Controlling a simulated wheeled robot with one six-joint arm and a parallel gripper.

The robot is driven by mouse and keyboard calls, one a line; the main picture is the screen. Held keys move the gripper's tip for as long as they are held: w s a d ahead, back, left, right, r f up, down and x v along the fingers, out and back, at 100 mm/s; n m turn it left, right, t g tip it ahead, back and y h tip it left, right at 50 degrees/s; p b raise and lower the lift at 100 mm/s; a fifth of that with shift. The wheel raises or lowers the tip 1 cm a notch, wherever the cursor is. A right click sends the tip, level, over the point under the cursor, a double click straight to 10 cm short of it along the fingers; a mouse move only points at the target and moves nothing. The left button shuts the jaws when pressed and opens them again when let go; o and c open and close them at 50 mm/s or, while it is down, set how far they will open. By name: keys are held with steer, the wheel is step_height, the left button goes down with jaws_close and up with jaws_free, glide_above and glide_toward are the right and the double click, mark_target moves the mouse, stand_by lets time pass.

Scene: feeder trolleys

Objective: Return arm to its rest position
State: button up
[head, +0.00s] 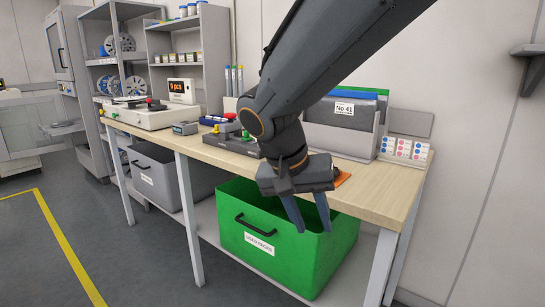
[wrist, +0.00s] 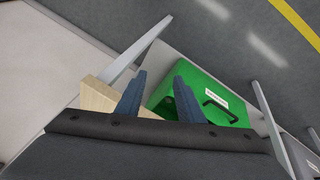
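My gripper (head: 308,213) hangs from my dark grey arm in front of the wooden workbench (head: 350,198), with its blue-grey fingers pointing down over the green bin (head: 322,258). The fingers are spread apart, and nothing shows between them. In the wrist view, my gripper (wrist: 158,95) also shows two separate fingers. There, the green bin (wrist: 205,80) lies beyond the right finger and the bench edge (wrist: 97,97) lies by the left one. The bin's inside is partly hidden by the gripper.
A grey bin (head: 160,182) stands left of the green one on the lower shelf. The bench top holds a white machine (head: 140,117), a dark grey box with coloured knobs (head: 232,143) and a file holder (head: 340,138). Open floor (head: 110,240) with a yellow line lies in front.

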steer(key=s+d+f+n+g+y, duration=0.4)
steer(key=s+f, duration=0.3)
steer(key=s, duration=0.6)
steer(key=d+r+m+t+p, duration=0.1)
steer(key=d+r+p, duration=0.5)
steer(key=p, duration=0.7)
steer(key=shift+d+r+p, duration=0.3)
steer(key=shift+d+r, duration=0.05)
steer(key=shift+d, duration=0.4)
